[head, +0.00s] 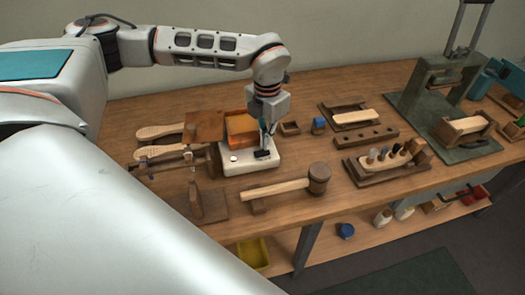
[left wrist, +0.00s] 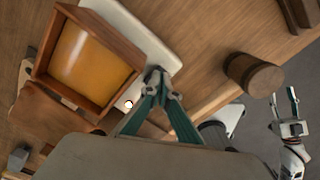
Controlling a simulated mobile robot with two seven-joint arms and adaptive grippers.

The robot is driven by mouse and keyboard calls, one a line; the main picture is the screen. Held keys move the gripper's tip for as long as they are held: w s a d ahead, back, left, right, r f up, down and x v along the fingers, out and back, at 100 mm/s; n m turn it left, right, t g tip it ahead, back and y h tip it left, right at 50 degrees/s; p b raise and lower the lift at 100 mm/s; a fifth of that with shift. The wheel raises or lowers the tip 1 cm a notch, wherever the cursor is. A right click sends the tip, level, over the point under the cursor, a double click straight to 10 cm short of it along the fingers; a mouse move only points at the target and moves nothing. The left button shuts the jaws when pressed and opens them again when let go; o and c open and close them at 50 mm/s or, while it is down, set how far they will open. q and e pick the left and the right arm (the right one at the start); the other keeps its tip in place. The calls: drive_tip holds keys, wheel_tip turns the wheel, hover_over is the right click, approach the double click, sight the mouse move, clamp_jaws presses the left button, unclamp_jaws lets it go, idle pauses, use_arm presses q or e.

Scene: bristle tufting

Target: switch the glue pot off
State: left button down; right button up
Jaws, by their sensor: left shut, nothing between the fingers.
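The glue pot has a pale base (head: 240,168) carrying a wooden-framed box of orange glue (head: 240,126). Both show in the left wrist view, the base (left wrist: 128,25) beside the box (left wrist: 85,62). A dark switch (head: 262,154) is on the right of the base, and a small bright round spot (head: 234,158) is on the left. My left gripper (head: 267,142) is shut and empty, pointing down at the switch. Its fingertips (left wrist: 160,80) cover the switch in the left wrist view. Touch and switch position cannot be told. My right gripper (left wrist: 282,103) is open and empty, off the bench.
A mallet (head: 318,178) lies just in front of the pot. Wooden brush blanks (head: 160,131) and a clamp frame (head: 175,162) are to the left. A block holding several pegs (head: 385,162) is to the right. Bare bench (head: 305,155) lies between pot and block.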

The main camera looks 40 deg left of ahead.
sight(266, 152)
use_arm(q)
drive_tip(key=shift+f, duration=0.3)
idle(0.4)
drive_tip(key=shift+f+b, duration=0.45)
drive_tip(key=shift+f, duration=0.4)
idle(0.4)
drive_tip(key=shift+r, duration=0.1)
drive_tip(key=shift+r+p, duration=1.7)
drive_tip(key=shift+r, duration=0.3)
drive_tip(key=shift+r+p, duration=1.15)
drive_tip(key=shift+r, duration=0.3)
drive_tip(key=shift+s+f, duration=0.1)
drive_tip(key=shift+s, duration=0.05)
